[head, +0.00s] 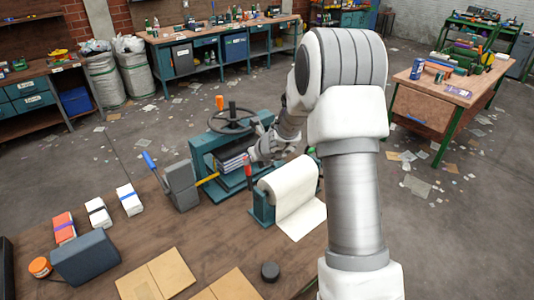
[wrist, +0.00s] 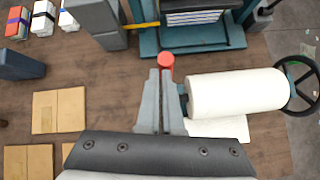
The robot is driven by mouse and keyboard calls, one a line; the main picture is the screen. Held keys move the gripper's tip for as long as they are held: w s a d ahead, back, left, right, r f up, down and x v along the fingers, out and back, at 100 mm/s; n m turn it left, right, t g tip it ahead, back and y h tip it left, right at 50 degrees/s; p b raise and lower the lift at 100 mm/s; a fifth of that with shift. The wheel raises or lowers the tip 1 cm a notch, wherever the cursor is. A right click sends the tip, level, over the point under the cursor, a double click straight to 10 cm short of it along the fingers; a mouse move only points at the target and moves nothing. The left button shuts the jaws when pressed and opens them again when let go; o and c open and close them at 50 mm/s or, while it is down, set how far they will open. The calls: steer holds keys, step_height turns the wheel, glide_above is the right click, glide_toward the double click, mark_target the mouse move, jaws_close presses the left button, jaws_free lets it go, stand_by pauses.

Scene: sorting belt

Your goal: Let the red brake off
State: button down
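The brake is an upright lever with a red end (head: 248,160), by the left end of the white paper roll (head: 290,187) on its teal stand. Its red knob (wrist: 166,60) also shows in the wrist view, just past my fingertips. My gripper (head: 254,156) is low beside the red lever. In the wrist view my gripper's two grey fingers (wrist: 160,74) are close together, with only a narrow gap and nothing seen between them. Whether they touch the lever is not clear. The lower part of the lever is hidden behind the fingers in the wrist view.
A teal press (head: 228,140) with a handwheel stands behind the lever. A grey block with a blue handle (head: 183,184) is to its left. Small boxes (head: 98,212), cardboard sheets (head: 156,277) and a dark round puck (head: 270,271) lie on the wooden bench.

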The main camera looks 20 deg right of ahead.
steer(key=p+v, duration=0.2)
steer(key=v, duration=1.4)
steer(key=shift+s+d+f, duration=0.15)
steer(key=shift+s, duration=0.15)
steer(key=s+a+r+n+g+y+b, duration=0.1)
steer(key=s+a+r+n, duration=0.2)
steer(key=s+a+n, duration=0.4)
steer(key=s+a+r+n+b, duration=0.2)
steer(key=s+r+n, duration=0.2)
steer(key=n, duration=0.6)
steer(key=s+d+n+g+h+b, duration=0.1)
steer(key=s+d+n+h+b, duration=0.1)
steer(key=s+n, duration=1.4)
steer(key=shift+s+d+f+n+h, duration=0.2)
steer(key=shift+f+n+h, duration=0.3)
steer(key=shift+h, duration=0.4)
